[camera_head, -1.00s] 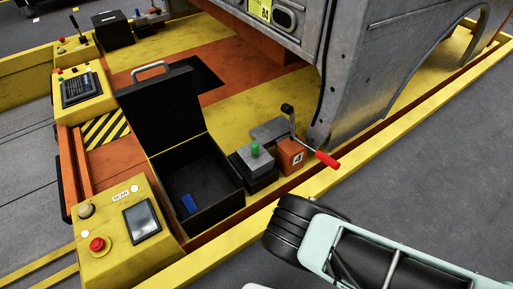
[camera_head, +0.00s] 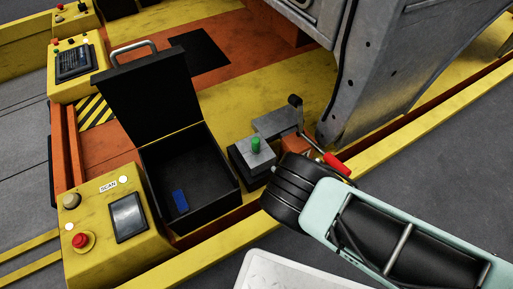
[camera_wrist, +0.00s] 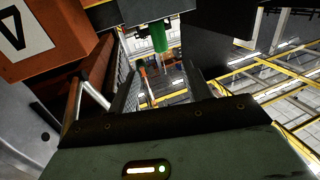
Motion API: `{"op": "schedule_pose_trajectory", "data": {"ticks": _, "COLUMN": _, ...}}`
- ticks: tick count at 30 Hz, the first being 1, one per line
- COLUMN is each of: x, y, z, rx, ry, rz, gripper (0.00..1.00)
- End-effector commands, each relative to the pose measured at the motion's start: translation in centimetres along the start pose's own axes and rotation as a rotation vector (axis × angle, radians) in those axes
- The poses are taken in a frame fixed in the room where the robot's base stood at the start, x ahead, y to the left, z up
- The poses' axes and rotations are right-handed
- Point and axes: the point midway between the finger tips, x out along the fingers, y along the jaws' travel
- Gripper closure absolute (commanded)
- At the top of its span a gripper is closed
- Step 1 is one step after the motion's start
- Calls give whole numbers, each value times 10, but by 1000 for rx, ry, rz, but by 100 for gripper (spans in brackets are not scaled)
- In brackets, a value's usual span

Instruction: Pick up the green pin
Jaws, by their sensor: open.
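The green pin (camera_head: 256,145) stands upright on a grey block with a dark base (camera_head: 253,162), right of the open black box. In the wrist view the green pin (camera_wrist: 158,38) shows at the top middle, against the grey block (camera_wrist: 147,10). My gripper (camera_wrist: 160,74) is open and empty in the wrist view. The pin appears beyond the fingertips, roughly in line with the gap between them, and apart from them. In the head view my arm's dark wrist is right of and below the pin, and the fingers are hidden.
The black box (camera_head: 215,200) holds a blue item (camera_head: 181,200). An orange block (camera_head: 295,145) with a red-handled crank (camera_head: 336,162) stands close right of the pin. A grey metal body panel (camera_head: 385,85) rises behind. A yellow scan console (camera_head: 110,230) is at left.

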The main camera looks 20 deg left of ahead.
Motion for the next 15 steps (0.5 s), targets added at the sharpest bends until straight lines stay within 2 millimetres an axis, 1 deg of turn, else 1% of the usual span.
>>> {"op": "schedule_pose_trajectory", "data": {"ticks": 1, "x": 12, "y": -1, "z": 5, "rx": 0, "ry": 4, "rz": -3, "gripper": 51}}
{"op": "schedule_pose_trajectory", "data": {"ticks": 3, "x": 26, "y": -1, "z": 5, "rx": -1, "ry": 3, "rz": -3, "gripper": 51}}
{"op": "schedule_pose_trajectory", "data": {"ticks": 6, "x": 46, "y": -1, "z": 5, "rx": 0, "ry": 3, "rz": -3, "gripper": 51}}
{"op": "schedule_pose_trajectory", "data": {"ticks": 9, "x": 62, "y": -1, "z": 4, "rx": 0, "ry": 2, "rz": -1, "gripper": 51}}
{"op": "schedule_pose_trajectory", "data": {"ticks": 12, "x": 72, "y": 0, "z": 3, "rx": 1, "ry": 1, "rz": 0, "gripper": 51}}
{"op": "schedule_pose_trajectory", "data": {"ticks": 15, "x": 76, "y": 0, "z": 1, "rx": 1, "ry": 0, "rz": 0, "gripper": 51}}
